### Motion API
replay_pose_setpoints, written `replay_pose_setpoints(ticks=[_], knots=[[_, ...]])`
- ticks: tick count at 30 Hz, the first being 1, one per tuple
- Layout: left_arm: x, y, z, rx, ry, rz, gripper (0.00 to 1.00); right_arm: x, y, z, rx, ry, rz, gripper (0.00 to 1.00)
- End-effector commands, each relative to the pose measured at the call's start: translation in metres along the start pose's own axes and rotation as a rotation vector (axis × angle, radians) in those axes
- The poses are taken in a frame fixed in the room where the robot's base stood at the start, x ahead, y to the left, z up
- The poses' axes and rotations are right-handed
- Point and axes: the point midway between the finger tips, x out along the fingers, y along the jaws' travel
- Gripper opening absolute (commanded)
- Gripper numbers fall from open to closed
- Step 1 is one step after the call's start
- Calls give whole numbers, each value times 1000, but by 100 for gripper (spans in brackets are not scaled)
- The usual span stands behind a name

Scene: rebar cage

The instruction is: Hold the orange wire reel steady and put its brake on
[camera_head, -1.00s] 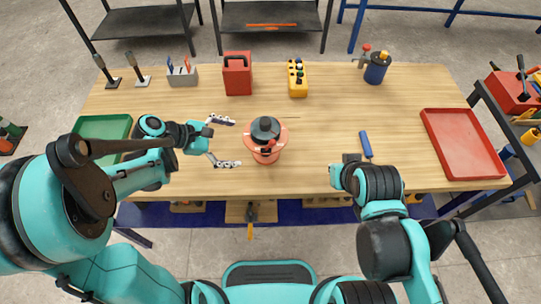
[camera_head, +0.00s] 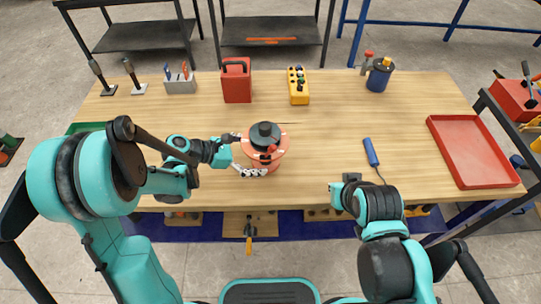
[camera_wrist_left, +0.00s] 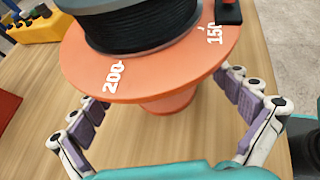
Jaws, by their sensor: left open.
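The orange wire reel (camera_head: 278,158) stands upright on the wooden table, with black wire wound around its middle. In the left wrist view its orange flange (camera_wrist_left: 140,75) carries the white marks 200 and 150. A red and black brake part (camera_wrist_left: 230,10) sits at the flange's edge, cut off by the frame's top; it also shows in the head view (camera_head: 271,150). My left gripper (camera_head: 246,155) is open, with one finger on each side of the reel below the flange. In the wrist view its fingers look apart from the reel. My right gripper (camera_head: 346,187) is over the front table edge, its fingers unclear.
A blue-handled tool (camera_head: 371,152) lies close to my right gripper. A red tray (camera_head: 468,150) is at the right and a green tray (camera_head: 85,127) is partly hidden at the left. A red box (camera_head: 236,82) and a yellow button box (camera_head: 298,86) stand behind the reel.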

Motion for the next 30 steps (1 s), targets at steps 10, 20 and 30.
replay_pose_setpoints(ticks=[10, 20, 30], knots=[[21, 0, 0, 0, 0, 1, 100, 9, 0, 6, 0, 0, 0, 0], [20, 0, 0, 0, 0, 1, 74, 8, 0, 6, 0, 0, 0, 0], [20, 0, 0, 1, 0, 1, 0, 8, 0, 6, 0, 0, 0, 0]])
